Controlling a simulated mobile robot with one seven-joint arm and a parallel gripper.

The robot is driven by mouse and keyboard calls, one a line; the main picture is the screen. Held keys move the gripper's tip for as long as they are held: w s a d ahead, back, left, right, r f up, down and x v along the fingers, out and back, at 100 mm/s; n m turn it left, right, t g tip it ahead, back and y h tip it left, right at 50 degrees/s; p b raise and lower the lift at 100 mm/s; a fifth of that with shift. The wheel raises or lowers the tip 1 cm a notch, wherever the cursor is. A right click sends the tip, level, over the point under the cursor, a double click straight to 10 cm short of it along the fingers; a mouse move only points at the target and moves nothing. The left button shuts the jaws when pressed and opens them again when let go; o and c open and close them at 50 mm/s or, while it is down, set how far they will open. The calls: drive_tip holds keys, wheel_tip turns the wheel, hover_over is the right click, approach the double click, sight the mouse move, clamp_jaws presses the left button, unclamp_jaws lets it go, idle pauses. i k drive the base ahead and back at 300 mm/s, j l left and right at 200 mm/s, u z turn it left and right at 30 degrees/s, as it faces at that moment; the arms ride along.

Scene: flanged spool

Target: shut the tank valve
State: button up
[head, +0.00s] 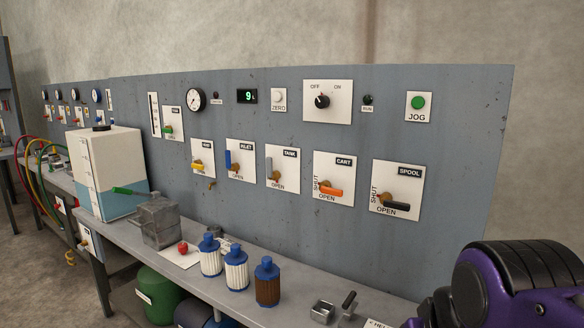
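The tank valve (270,168) is on a white plate labelled TANK, in the middle of the grey upright panel in the head view. Its grey lever stands about upright, rising from a brass-coloured body at the plate's lower middle. The word OPEN is printed below the lever; any SHUT marking is too small to read. Nothing touches the lever. My gripper's fingers are not in view. A purple and black part of my arm fills the lower right corner, apart from the valve.
Below, the bench (212,288) holds blue-capped filters (237,270), a grey metal box (159,222) and a white-and-blue container (105,172).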

sight(274, 176)
drive_tip(key=j+z, duration=0.2)
drive_tip(key=j, duration=0.65)
drive_tip(key=i+j+z, duration=0.15)
drive_tip(key=j, duration=0.4)
drive_tip(key=i+j+z, duration=0.2)
drive_tip(key=j, duration=0.3)
drive_tip(key=j+z, duration=0.15)
drive_tip(key=j, duration=0.4)
